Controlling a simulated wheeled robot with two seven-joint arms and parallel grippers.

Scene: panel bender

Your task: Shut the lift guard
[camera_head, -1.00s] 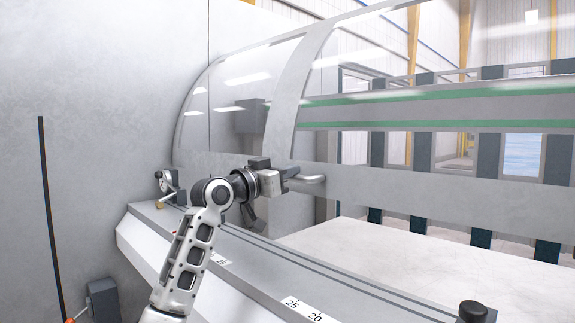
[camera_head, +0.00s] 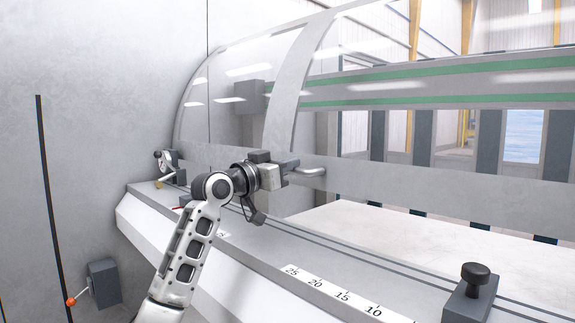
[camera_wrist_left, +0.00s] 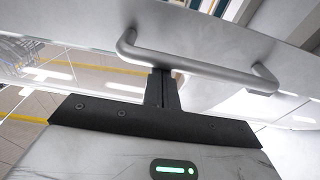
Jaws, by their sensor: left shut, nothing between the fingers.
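The lift guard (camera_head: 284,110) is a curved clear cover with a grey frame. Its lower rail (camera_head: 380,180) stands above the bed, with open space under it. A grey bar handle (camera_head: 310,171) sticks out from the rail. In the left wrist view the handle (camera_wrist_left: 200,68) spans the upper middle. My left gripper (camera_head: 290,166) is at the handle's left part in the head view. In the wrist view its closed fingers (camera_wrist_left: 161,76) reach the bar's near side, with nothing between them; I cannot tell whether they touch it. My right gripper is not in view.
A ledge with a number scale (camera_head: 330,291) runs along the front. A black knob on a block (camera_head: 475,275) stands on it at the right. A small lever clamp (camera_head: 165,165) is at the far left. A grey box with an orange-tipped lever (camera_head: 103,283) is on the left wall.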

